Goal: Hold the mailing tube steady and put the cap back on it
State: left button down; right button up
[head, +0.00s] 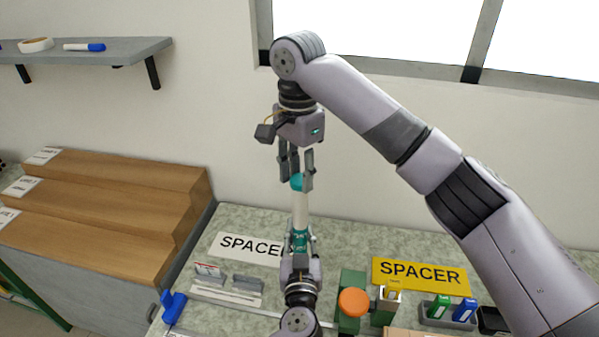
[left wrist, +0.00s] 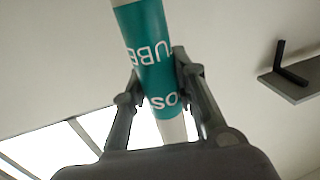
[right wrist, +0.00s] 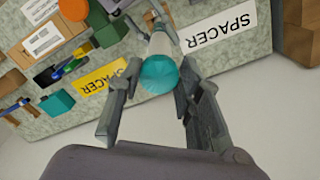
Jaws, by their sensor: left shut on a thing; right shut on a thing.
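The mailing tube (head: 300,212) is white with a teal printed label and stands upright above the bench. My left gripper (head: 300,243) is shut on its lower part, around the label (left wrist: 150,45) in the left wrist view. The teal cap (head: 297,183) is at the tube's top end. My right gripper (head: 296,172) comes from above and is shut on the cap, which shows between its fingers in the right wrist view (right wrist: 160,74). The cap lines up with the tube (right wrist: 160,43); I cannot tell whether it is fully seated.
On the bench are a white SPACER sign (head: 235,247), a yellow SPACER sign (head: 420,275), an orange round-topped thing (head: 353,302) and small green and blue boxes (head: 464,309). Wooden steps (head: 110,205) stand at left. A wall shelf (head: 90,50) is upper left.

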jog(key=m, duration=0.6)
jog(key=shift+w, duration=0.15)
jog(key=m, duration=0.5)
jog(key=shift+w+m, duration=0.1)
jog(key=shift+m, duration=0.3)
jog(key=o, duration=0.7)
jog(key=shift+r, duration=2.25)
jog(key=shift+c, duration=0.4)
